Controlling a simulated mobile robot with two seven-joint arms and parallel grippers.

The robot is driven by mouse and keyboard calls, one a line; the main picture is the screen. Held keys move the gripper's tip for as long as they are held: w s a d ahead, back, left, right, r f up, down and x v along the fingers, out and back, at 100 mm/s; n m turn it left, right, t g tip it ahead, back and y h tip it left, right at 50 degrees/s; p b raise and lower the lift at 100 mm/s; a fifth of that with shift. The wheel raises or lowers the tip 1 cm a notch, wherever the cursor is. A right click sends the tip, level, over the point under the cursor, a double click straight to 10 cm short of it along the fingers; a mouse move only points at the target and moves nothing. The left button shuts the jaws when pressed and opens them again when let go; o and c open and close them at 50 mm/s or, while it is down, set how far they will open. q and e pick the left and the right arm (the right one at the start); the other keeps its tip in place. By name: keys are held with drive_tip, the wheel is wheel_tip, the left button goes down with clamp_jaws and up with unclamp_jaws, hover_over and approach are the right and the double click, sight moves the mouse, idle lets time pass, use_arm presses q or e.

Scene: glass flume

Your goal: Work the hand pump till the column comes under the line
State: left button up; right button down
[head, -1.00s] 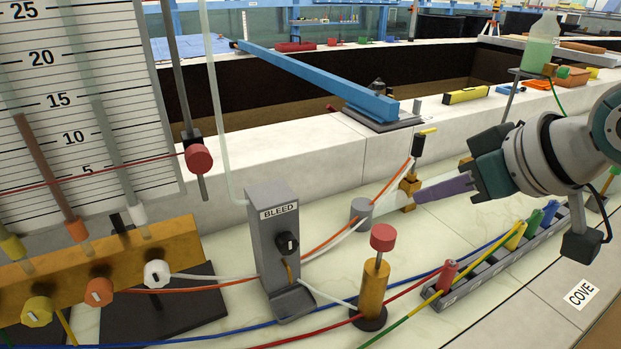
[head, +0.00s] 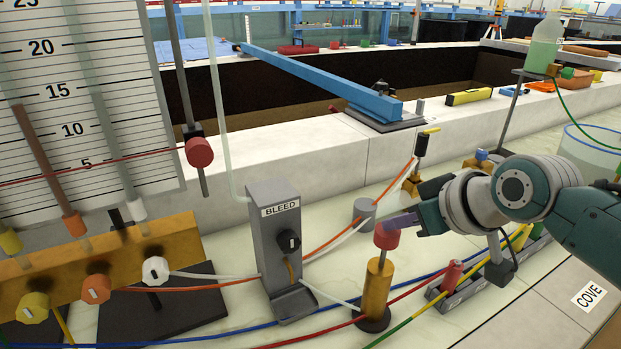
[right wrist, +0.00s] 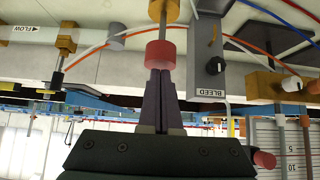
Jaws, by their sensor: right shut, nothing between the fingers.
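The hand pump (head: 376,290) is a brass cylinder on a dark round base, with a red knob (head: 387,236) raised on a rod. My right gripper (head: 392,222) is shut and empty, its purple fingertips right at the knob; I cannot tell whether they touch. The right wrist view shows the fingertips (right wrist: 160,75) against the knob's (right wrist: 166,54) edge. On the scale board (head: 125,60) at left, a brown-red column (head: 43,155) stands in a tube, its top near 15. A thin red line (head: 100,171) crosses the board near 5, below that top. My left gripper is out of view.
The grey BLEED post (head: 262,235) stands left of the pump. A brass manifold (head: 110,255) with coloured valve knobs is further left. Coloured hoses run across the counter around the pump. A rack with coloured pegs (head: 452,275) lies right of it.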

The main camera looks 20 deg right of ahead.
sight(395, 245)
wheel_tip(395, 245, down, 5)
drive_tip(key=b, duration=0.3)
drive_tip(key=shift+f, duration=0.15)
drive_tip(key=shift+r, duration=0.3)
wheel_tip(395, 245, up, 5)
drive_tip(key=p, duration=0.4)
drive_tip(key=shift+f+p, duration=0.2)
drive_tip(key=shift+p, duration=0.2)
drive_tip(key=p+v, duration=0.1)
drive_tip(key=v, duration=0.8)
drive_tip(key=shift+s+p, duration=0.25)
drive_tip(key=shift+p, duration=0.1)
idle(1.2)
